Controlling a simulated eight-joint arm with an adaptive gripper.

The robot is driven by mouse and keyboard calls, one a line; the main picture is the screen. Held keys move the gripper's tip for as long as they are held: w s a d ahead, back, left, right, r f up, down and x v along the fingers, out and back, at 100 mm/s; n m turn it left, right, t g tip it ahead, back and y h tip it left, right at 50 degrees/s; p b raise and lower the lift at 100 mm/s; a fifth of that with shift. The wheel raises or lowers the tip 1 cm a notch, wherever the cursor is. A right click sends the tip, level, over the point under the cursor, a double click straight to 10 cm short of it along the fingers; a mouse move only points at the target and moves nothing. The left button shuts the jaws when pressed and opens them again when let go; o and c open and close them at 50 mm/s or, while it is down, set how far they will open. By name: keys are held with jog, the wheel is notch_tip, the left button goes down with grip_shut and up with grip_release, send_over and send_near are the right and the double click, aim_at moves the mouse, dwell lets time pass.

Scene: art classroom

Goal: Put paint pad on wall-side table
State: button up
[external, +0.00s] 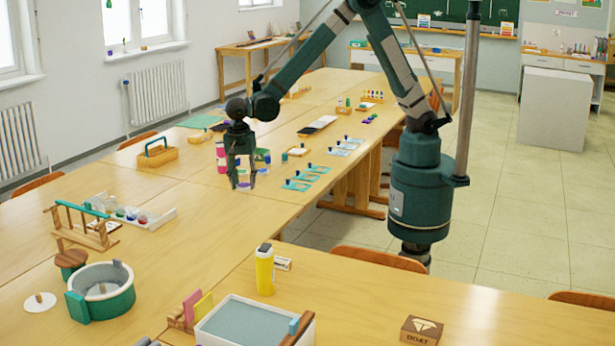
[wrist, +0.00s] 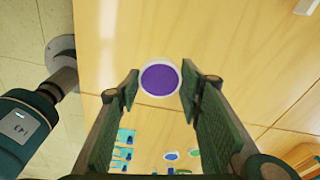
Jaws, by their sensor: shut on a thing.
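The paint pad is a round purple disc with a white rim. In the wrist view the paint pad (wrist: 160,78) sits between my two fingertips, with wood surface behind it. In the external view my gripper (external: 242,184) points down over the long central table (external: 190,207), shut on the pad, which shows only as a small purple spot between the fingertips. Its exact height above the table is hard to tell. A wooden table (external: 255,47) stands against the back left wall with small items on it; another stands under the chalkboard. I cannot tell which is the wall-side table.
Teal cards (external: 300,184) lie right of my gripper, and a pink bottle (external: 221,157) stands just behind it. A wooden caddy (external: 157,155) and a jar rack (external: 130,215) are to the left. A yellow bottle (external: 265,270) and a green-grey tub (external: 101,290) stand in front.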

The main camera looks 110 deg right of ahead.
jog(key=s+d+m, duration=0.1)
jog(key=s+d, duration=0.2)
jog(key=d, duration=0.7)
jog(key=s+d+m, duration=0.2)
jog(key=s+d, duration=0.1)
jog(key=d, duration=0.7)
jog(key=s+d+m, duration=0.1)
jog(key=s+d, duration=0.3)
jog(key=d, duration=0.6)
jog(key=shift+d+m, duration=0.3)
jog(key=shift+m, duration=0.1)
jog(key=shift+f+b, duration=0.1)
jog(key=shift+b, duration=0.2)
jog(key=shift+f+b, duration=0.6)
jog(key=shift+f, duration=2.4)
jog(key=shift+f+b, duration=0.4)
jog(key=shift+f, duration=1.45)
jog(key=shift+f, duration=0.2)
jog(key=o, duration=0.9)
